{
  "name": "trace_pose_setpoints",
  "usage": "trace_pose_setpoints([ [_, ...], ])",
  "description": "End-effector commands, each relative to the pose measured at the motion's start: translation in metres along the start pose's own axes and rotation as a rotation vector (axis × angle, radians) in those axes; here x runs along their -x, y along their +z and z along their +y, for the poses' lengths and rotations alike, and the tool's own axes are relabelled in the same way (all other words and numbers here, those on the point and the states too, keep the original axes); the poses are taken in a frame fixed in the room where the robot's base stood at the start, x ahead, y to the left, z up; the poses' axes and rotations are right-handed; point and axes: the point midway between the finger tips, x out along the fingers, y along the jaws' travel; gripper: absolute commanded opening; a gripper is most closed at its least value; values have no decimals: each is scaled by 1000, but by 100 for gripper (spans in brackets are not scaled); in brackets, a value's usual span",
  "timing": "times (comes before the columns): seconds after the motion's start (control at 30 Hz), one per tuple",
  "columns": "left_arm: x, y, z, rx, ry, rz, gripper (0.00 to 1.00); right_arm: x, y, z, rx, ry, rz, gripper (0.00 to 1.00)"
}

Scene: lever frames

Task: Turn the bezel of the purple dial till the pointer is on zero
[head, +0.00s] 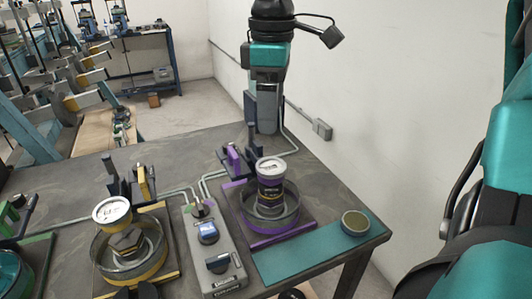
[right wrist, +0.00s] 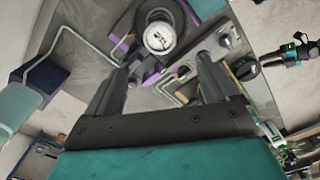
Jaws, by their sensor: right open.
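The purple dial (head: 270,168) has a white face, too small to read the pointer, and stands upright on a purple-edged base in a clear round dish. Its face (right wrist: 160,38) also shows at the top of the right wrist view, beyond my fingers. My right gripper (head: 262,124) is open and empty, pointing down at the far side of the dial and apart from it. In the right wrist view its two dark fingers (right wrist: 160,85) are spread wide. My left gripper is not in view.
A yellow dial stand (head: 112,210) and a grey control box (head: 210,248) with dark knobs stand left of the purple dial. A round tin (head: 355,222) sits on a teal mat (head: 300,262) at the right. Cables cross the table; a wall is behind.

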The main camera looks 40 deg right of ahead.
Motion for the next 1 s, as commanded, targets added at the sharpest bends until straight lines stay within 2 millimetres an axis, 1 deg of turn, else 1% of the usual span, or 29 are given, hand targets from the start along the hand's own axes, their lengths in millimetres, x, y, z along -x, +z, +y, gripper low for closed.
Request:
trace_pose_setpoints([
  [0.03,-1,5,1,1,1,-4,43,-13,0,-1,1,-4,-3,87],
  [0.2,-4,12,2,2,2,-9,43,-50,1,-1,0,-4,-4,87],
  [0.4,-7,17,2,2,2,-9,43,-86,1,-1,1,-3,-3,87],
  [0.5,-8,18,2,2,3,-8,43,-98,0,-1,0,-2,-3,87],
  [0.7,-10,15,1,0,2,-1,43,-108,0,0,1,-1,0,87],
  [0.93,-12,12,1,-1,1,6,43,-108,0,0,0,-1,0,87],
  [0.97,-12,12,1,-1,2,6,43,-108,0,0,0,-1,0,86],
  [1.0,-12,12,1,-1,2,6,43,-108,0,0,0,-1,0,82],
])
